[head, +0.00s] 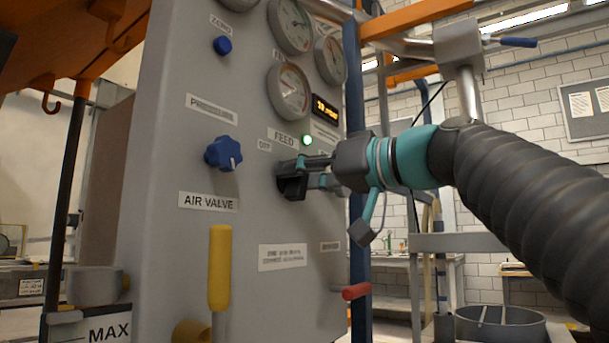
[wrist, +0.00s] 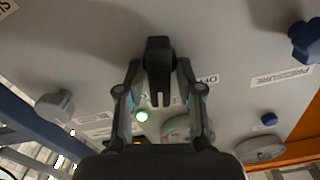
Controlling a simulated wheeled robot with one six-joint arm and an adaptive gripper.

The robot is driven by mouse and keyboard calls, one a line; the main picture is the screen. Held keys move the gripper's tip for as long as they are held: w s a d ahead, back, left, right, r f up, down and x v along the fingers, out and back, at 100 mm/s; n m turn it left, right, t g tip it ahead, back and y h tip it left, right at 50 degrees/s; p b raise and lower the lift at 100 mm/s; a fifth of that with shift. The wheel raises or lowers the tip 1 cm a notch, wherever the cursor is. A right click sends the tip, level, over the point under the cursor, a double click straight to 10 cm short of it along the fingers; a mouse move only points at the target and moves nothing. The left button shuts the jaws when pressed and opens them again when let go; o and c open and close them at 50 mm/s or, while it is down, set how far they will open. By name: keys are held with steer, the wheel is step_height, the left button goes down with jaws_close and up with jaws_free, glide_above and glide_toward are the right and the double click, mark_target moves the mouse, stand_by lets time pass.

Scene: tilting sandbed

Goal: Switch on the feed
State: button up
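The lamp also glows in the wrist view (wrist: 142,116). A black feed switch (wrist: 159,62) stands out from the panel, below and left of the lamp in the head view. An OFF label (wrist: 207,80) is beside it. My gripper (head: 304,174) is at this switch; its fingertips (wrist: 159,76) lie on either side of it. I cannot tell whether they press on it. The switch's setting is unclear.
A red-tipped lever (head: 356,291) sticks out below my gripper. Gauges (head: 288,92) are above, and a blue post (head: 355,90) runs along the panel's right edge.

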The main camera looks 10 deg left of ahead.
steer(key=shift+c, duration=1)
steer(key=shift+w+m+p, duration=0.15)
steer(key=shift+m+p, duration=0.35)
steer(key=shift+m, duration=1.4)
steer(key=o, duration=0.9)
steer(key=shift+c, duration=0.2)
steer(key=shift+d, duration=0.1)
steer(key=v, duration=1.2)
steer(key=shift+f, duration=0.1)
